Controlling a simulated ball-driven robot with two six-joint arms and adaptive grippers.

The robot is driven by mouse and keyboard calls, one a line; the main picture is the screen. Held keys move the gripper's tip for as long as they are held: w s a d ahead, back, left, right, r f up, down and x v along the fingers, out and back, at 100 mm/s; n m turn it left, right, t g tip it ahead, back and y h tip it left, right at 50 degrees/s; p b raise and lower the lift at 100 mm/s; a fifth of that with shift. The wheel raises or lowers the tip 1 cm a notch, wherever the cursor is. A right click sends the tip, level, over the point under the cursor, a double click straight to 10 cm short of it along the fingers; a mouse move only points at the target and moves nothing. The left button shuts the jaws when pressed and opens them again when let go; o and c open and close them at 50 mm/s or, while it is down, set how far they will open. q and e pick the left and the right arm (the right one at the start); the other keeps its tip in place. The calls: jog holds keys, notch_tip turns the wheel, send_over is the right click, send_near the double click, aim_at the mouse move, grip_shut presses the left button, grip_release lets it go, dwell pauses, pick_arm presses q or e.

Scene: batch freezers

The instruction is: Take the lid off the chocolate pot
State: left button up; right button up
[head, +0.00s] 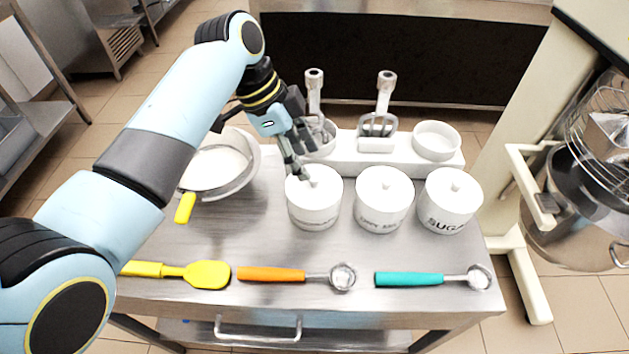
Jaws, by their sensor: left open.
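Three white lidded pots stand in a row on the steel cart. The left pot (314,212) carries dark lettering too small to read, so I cannot confirm that it is the chocolate pot. Its white lid (325,184) is on, with a small knob on top. My left gripper (301,174) is open and points down at this lid, its fingertips close to the knob. I cannot tell whether they touch it. The middle pot (382,210) has unclear lettering and its lid on. The right pot (446,214) reads "SUGA" and is lidded. My right gripper is out of view.
A pan (215,165) with a yellow handle is left. A yellow spatula (205,274), orange scoop (272,274) and teal scoop (410,279) lie in front. A mixer stands right.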

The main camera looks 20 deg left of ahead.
aim_at(313, 177)
pick_arm(q)
jog(key=x, duration=0.4)
jog(key=shift+d+f, duration=0.15)
jog(key=shift+f, duration=0.25)
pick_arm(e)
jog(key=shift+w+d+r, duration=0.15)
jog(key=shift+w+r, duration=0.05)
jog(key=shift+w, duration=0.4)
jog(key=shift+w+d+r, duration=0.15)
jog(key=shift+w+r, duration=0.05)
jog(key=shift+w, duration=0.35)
pick_arm(q)
jog(key=shift+c, duration=1.3)
jog(key=c, duration=0.6)
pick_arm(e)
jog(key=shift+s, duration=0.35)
